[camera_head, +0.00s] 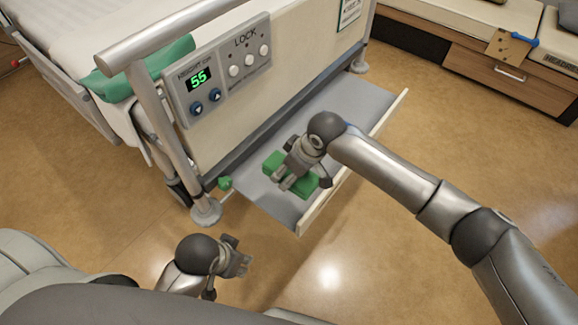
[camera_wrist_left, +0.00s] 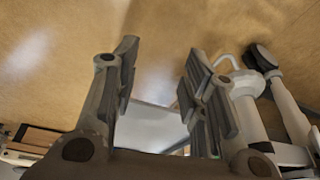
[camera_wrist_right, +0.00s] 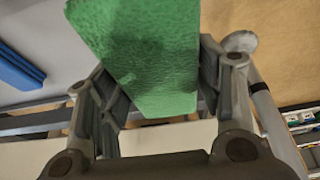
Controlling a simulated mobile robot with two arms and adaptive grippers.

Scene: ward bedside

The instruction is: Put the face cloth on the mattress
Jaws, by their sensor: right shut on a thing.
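The green folded cloth (camera_head: 306,187), taken as the face cloth, is over the grey pull-out shelf (camera_head: 345,100) at the bed's end. My right gripper (camera_head: 287,180) is shut on it; in the right wrist view the cloth (camera_wrist_right: 150,55) stands out between the fingers. I cannot tell whether it still touches the shelf. The white mattress (camera_head: 75,18) is on the bed at upper left, partly cut off. My left gripper (camera_head: 238,258) is empty and low over the floor; its fingers stand apart in the left wrist view (camera_wrist_left: 163,62).
The bed's end board with its control panel (camera_head: 215,72) and a thick grey rail (camera_head: 165,38) stand between shelf and mattress. Another green cloth (camera_head: 112,86) hangs at the mattress corner. A blue folded item (camera_wrist_right: 18,70) shows in the right wrist view. A wooden cabinet (camera_head: 490,65) is at upper right.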

